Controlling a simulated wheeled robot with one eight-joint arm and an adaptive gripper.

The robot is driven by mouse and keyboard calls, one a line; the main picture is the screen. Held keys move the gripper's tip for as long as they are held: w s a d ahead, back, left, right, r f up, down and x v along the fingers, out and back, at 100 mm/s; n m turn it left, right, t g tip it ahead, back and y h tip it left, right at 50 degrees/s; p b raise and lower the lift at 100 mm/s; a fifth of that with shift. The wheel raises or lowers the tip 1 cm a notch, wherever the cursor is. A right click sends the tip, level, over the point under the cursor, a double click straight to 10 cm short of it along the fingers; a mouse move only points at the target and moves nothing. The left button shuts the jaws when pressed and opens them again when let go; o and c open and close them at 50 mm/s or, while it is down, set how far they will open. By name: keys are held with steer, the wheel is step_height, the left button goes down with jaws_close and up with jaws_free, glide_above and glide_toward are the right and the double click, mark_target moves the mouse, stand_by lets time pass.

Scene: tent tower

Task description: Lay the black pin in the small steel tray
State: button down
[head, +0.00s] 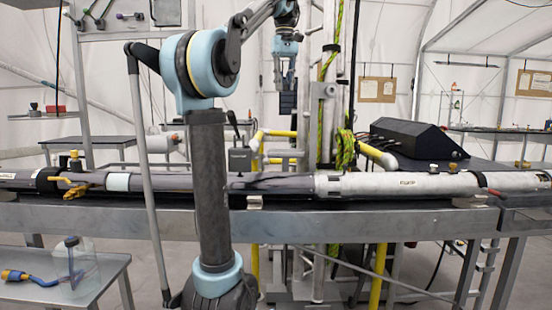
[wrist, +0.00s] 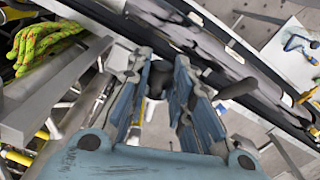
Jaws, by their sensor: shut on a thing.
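My gripper (head: 279,78) hangs fingers-down from the raised arm, above the bench and in front of the tower. In the wrist view its two blue-grey fingers (wrist: 155,85) are closed around a small dark piece (wrist: 160,76), which I take to be the black pin. Only its rounded dark part shows between the fingers; the rest is hidden. I cannot clearly pick out the small steel tray in either view.
A long grey tube assembly (head: 375,185) lies along the steel bench (head: 400,235). A black box (head: 415,140) stands behind it at right. A yellow-green rope (head: 345,150) hangs on the tower. A low table (head: 40,285) at left holds a clear bottle (head: 75,262).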

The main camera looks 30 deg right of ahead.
steer(key=shift+w+a, duration=0.1)
steer(key=shift+a, duration=0.05)
steer(key=shift+w+f, duration=0.15)
steer(key=w+d+f+m, duration=0.3)
steer(key=w+f+m, duration=0.35)
steer(key=m, duration=0.45)
steer(key=w+d+f+m, duration=0.3)
steer(key=w+f+m, duration=0.3)
steer(key=f+m, duration=0.3)
steer(key=shift+m, duration=0.7)
steer(key=shift+s+f, duration=0.2)
steer(key=shift+f, duration=4.4)
steer(key=shift+f, duration=0.1)
steer(key=c, duration=1.5)
jaws_free()
steer(key=shift+o, duration=0.4)
